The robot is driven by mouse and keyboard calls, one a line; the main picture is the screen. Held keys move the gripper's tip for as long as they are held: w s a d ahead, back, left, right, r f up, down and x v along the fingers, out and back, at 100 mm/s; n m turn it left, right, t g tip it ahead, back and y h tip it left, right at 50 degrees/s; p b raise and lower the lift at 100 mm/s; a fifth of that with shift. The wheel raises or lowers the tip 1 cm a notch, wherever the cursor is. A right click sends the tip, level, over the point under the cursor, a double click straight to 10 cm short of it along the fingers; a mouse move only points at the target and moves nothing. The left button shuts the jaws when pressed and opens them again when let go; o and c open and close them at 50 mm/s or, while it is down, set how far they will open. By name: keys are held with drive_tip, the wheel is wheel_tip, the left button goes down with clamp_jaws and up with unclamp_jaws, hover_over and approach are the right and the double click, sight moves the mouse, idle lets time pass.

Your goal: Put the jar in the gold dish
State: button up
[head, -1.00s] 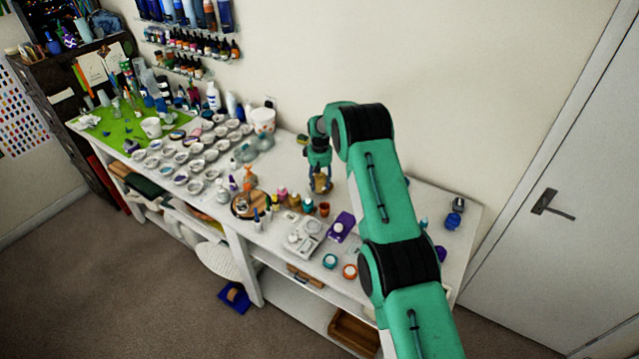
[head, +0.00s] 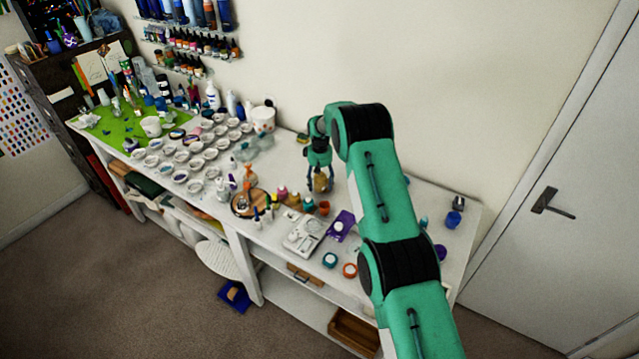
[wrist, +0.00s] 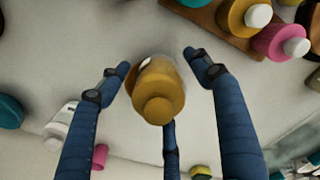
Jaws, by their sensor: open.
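A gold-yellow jar (wrist: 158,88) with a narrower cap of the same colour is between my gripper's blue fingers in the wrist view. My gripper (wrist: 156,60) is open around it, with gaps visible at the left and right fingertips. In the head view my gripper (head: 320,186) is over the back of the worktable, and the jar (head: 321,182) shows between its fingers. A round brown-gold dish-like piece (head: 240,207) lies left of the gripper with an orange bottle on it. I cannot tell whether it is the gold dish.
The white worktable (head: 388,222) is crowded on the left with several small cups. Small bottles, a pale tray (head: 304,236) and a purple mat (head: 341,224) lie in front of the gripper. In the wrist view, a brown board (wrist: 212,20) holds a yellow and a pink bottle.

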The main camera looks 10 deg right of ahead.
drive_tip(key=shift+r, duration=0.1)
drive_tip(key=shift+r+b, duration=0.5)
drive_tip(key=shift+r, duration=5.55)
drive_tip(key=shift+r, duration=0.1)
